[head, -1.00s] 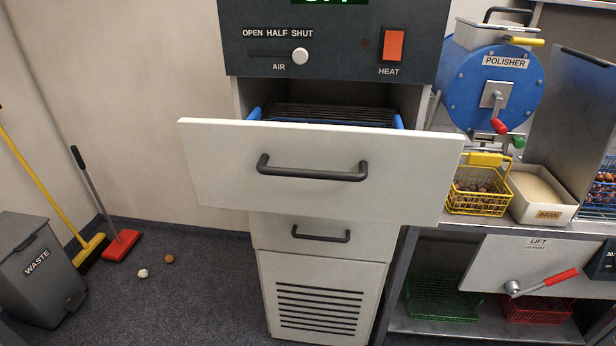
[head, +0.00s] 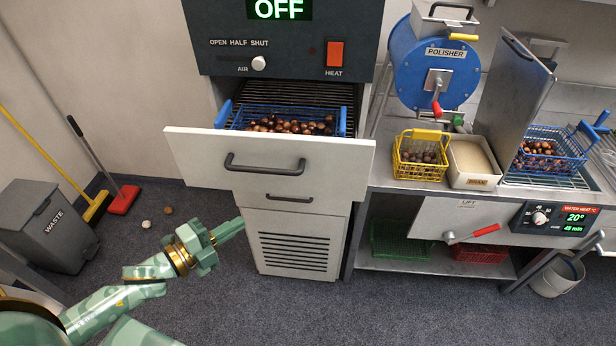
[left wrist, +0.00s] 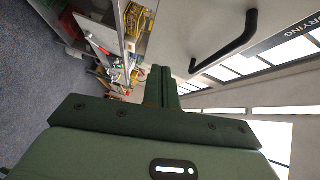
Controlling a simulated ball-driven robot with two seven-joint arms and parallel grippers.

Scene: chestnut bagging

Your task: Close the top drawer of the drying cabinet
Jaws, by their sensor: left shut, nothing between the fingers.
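The drying cabinet (head: 285,40) stands in the middle of the head view. Its top drawer (head: 200,158) is pulled out, with a white front and a dark bar handle (head: 270,168). In the drawer is a blue basket (head: 226,114) holding chestnuts (head: 290,125). My left gripper (head: 240,226) is shut and empty, below and in front of the drawer front, apart from it in the picture. In the left wrist view its closed fingers (left wrist: 162,82) show beside a dark handle (left wrist: 228,48) on a pale front labelled DRYING. My right gripper is out of view.
A lower drawer (head: 290,198) is shut beneath. A steel bench with a blue polisher (head: 432,65), yellow basket (head: 421,172) and bran box (head: 474,184) stands close on the right. A waste bin (head: 42,228) and brooms are at the left. Carpet between is mostly clear.

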